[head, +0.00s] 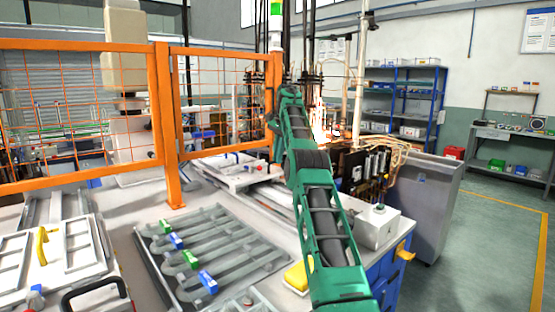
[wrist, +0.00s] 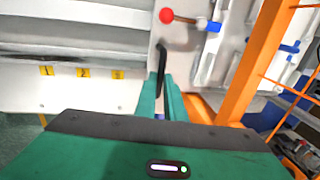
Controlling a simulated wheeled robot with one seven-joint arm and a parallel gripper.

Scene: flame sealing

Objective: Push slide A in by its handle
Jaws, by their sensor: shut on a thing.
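In the wrist view my gripper (wrist: 161,86) is shut on a black bar handle (wrist: 160,60), with one green finger on each side of it. The handle stands at the edge of a pale slide plate, which also carries a red ball knob (wrist: 166,16) and a blue piece (wrist: 213,27). In the head view this seems to be the far white slide (head: 228,174) beside the orange fence post. My arm reaches over the bench towards it, and the fingertips are hidden there. I see no letter A on the slide.
A nearer white fixture (head: 68,262) with a yellow handle and a black handle (head: 97,291) stands at left. A grey tray (head: 150,262) with several coloured-tagged tubes lies in front. The orange fence (head: 165,125) rises close to the slide. A white box (head: 378,228) sits right of my arm.

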